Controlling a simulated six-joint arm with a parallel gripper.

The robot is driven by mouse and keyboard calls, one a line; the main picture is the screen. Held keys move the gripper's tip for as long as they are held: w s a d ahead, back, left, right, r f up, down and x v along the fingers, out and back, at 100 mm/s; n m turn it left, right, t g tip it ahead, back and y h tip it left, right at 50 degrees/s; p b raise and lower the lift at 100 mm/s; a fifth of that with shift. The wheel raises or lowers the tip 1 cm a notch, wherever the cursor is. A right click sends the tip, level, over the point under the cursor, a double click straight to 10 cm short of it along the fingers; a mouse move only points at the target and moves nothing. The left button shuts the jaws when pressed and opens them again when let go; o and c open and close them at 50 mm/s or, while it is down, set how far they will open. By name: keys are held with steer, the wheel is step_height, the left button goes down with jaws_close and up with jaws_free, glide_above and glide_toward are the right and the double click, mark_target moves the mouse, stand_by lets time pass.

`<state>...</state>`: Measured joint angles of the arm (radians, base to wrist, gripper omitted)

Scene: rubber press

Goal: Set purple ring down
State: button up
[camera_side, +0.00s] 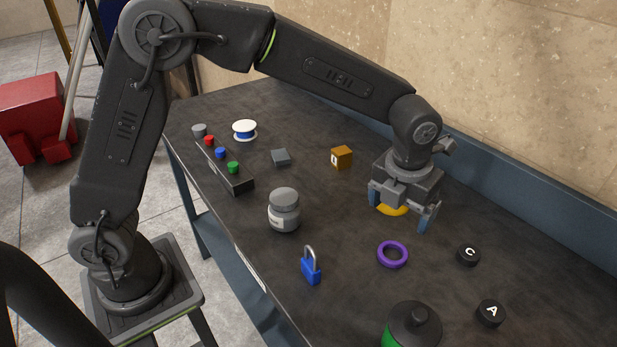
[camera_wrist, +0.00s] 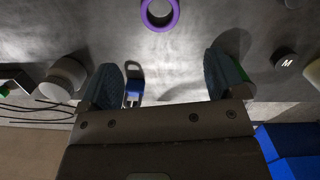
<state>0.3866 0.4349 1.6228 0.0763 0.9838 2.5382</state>
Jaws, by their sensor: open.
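The purple ring (camera_side: 392,254) lies flat on the dark table, in front of my gripper in the side view. It also shows at the top edge of the wrist view (camera_wrist: 160,14), partly cut off. My gripper (camera_side: 402,204) is open and points down, low over the table and apart from the purple ring. In the wrist view its two fingers (camera_wrist: 165,80) are spread with nothing held between them.
A button box (camera_side: 228,175), spool (camera_side: 244,130) and orange cube (camera_side: 341,157) stand farther off.

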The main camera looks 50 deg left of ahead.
steer(key=s+a+r+n+t, duration=0.2)
steer(key=s+a+r+n, duration=0.85)
steer(key=n, duration=0.65)
steer(key=s+a+f+n+t, duration=0.1)
steer(key=s+a+n+t, duration=0.1)
steer(key=s+a+n, duration=0.4)
steer(key=s+n, duration=0.5)
steer(key=n, duration=0.6)
steer(key=shift+s, duration=0.25)
